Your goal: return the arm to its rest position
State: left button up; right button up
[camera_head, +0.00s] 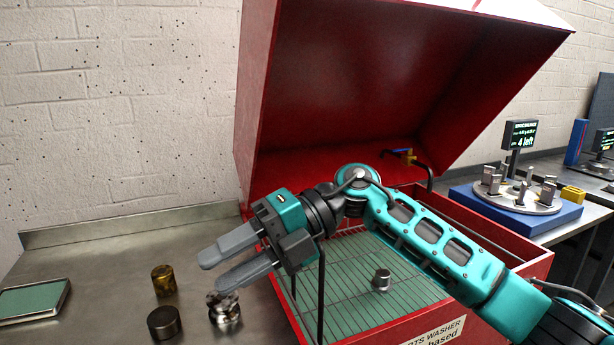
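My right arm (425,240) comes in from the lower right and reaches over the red parts washer (530,265). My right gripper (213,274) points left, past the washer's left wall, above the steel bench. Its two grey fingers are apart with nothing between them. A shiny metal part (226,315) stands on the bench just below the fingertips in the picture. A small metal cylinder (382,279) sits on the green grid floor (350,300) inside the washer. My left gripper is not in view.
A brass cylinder (164,280) and a dark cylinder (164,322) stand on the bench (110,250). A green-topped pad (32,300) lies at left. The washer's lid (370,90) is raised. A balancing machine (520,205) with several weights stands at right; its screen reads "4 left".

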jog(key=w+d+f+m+t, duration=0.2)
jog(key=d+f+m+t, duration=0.55)
jog(key=m+t, duration=0.6)
jog(key=w+d+f+m+t, duration=0.3)
jog(key=d+f+m+t, duration=0.4)
jog(key=m+t, duration=0.7)
jog(key=s+d+f+m+g+h, duration=0.5)
jog(key=s+f, duration=0.3)
jog(key=f, duration=0.3)
jog(key=s+d+f+m+g+h, duration=0.5)
jog(key=s+f, duration=0.4)
jog(key=f, duration=0.3)
jog(key=d+m, duration=0.1)
jog(key=d, duration=0.1)
jog(key=shift+d+f+m+h, duration=0.3)
jog(key=shift+m, duration=0.05)
